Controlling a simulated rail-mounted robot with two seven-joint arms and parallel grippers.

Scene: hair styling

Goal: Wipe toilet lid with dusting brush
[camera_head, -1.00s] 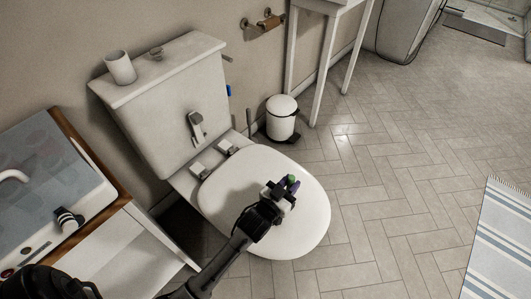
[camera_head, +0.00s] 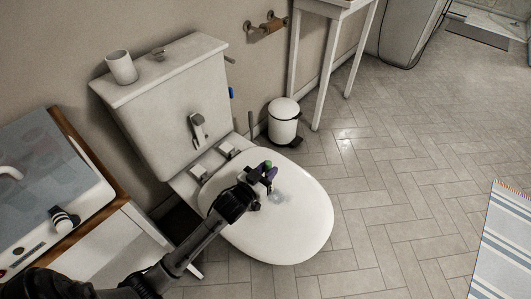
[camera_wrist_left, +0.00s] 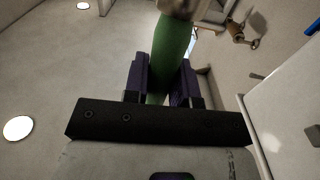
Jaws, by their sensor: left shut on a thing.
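The white toilet lid (camera_head: 300,232) is closed over the bowl in the head view. My left gripper (camera_head: 264,175) is over the lid's upper middle part, its arm coming in from the lower left. It is shut on a green handle, which I take to be the dusting brush (camera_head: 267,164). In the left wrist view the green handle (camera_wrist_left: 174,50) stands between the purple fingers (camera_wrist_left: 163,82). The brush's bristles are not clearly visible, and I cannot tell whether they touch the lid. A small bluish-grey patch (camera_head: 280,197) shows on the lid beside the gripper. My right gripper is not in view.
The toilet tank (camera_head: 178,105) stands behind the lid, with a white cup (camera_head: 121,67) on top. A sink counter (camera_head: 50,160) is at the left. A small white bin (camera_head: 284,122) and a white table (camera_head: 322,60) stand behind.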

